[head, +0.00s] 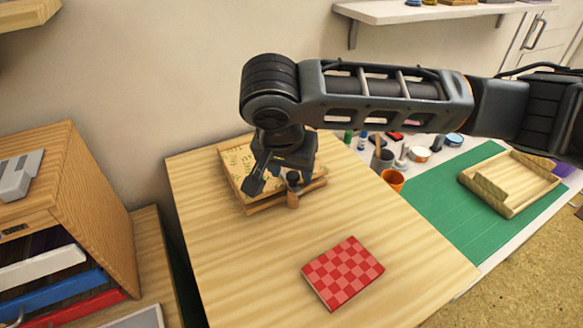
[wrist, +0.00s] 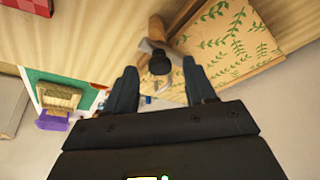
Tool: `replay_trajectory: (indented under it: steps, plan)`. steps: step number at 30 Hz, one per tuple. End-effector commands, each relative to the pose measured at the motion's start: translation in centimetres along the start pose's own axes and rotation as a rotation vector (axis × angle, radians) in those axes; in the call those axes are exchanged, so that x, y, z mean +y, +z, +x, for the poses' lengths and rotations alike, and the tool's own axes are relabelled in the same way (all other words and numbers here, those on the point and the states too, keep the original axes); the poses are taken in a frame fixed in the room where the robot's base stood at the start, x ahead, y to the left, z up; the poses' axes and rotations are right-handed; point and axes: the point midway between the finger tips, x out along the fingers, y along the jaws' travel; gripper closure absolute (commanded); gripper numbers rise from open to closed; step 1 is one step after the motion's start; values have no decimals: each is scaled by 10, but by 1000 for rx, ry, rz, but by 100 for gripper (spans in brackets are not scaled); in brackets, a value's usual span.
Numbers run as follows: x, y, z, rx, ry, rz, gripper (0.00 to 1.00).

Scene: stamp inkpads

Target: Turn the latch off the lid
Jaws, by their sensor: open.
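The wooden box (head: 240,196) stands at the back of the wooden table. Its lid (head: 238,163) is pale yellow with a leafy pattern and also shows in the wrist view (wrist: 235,40). The latch (head: 293,198) is a small wooden piece at the box's near edge, with a dark round knob; in the wrist view the latch (wrist: 156,28) lies at top centre with its knob (wrist: 160,63) below. My gripper (wrist: 160,68) is open, with one finger on each side of the knob. In the head view my gripper (head: 276,184) hides part of the lid. I cannot tell whether the fingers touch the knob.
A red checkered square (head: 343,272) lies on the table's front part. To the right are an orange cup (head: 392,180), several small bottles and pots, a green mat (head: 440,205) and a wooden tray (head: 512,205). A wooden cabinet (head: 95,205) stands left.

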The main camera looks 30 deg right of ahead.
Motion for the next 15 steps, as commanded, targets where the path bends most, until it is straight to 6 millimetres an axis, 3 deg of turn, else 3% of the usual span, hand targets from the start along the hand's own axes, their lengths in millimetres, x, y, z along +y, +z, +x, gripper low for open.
replay_trajectory:
  steps: [11,15]
  plan:
    - [0,0,8,0,-1,0,45]
    - [0,0,8,0,-1,0,58]
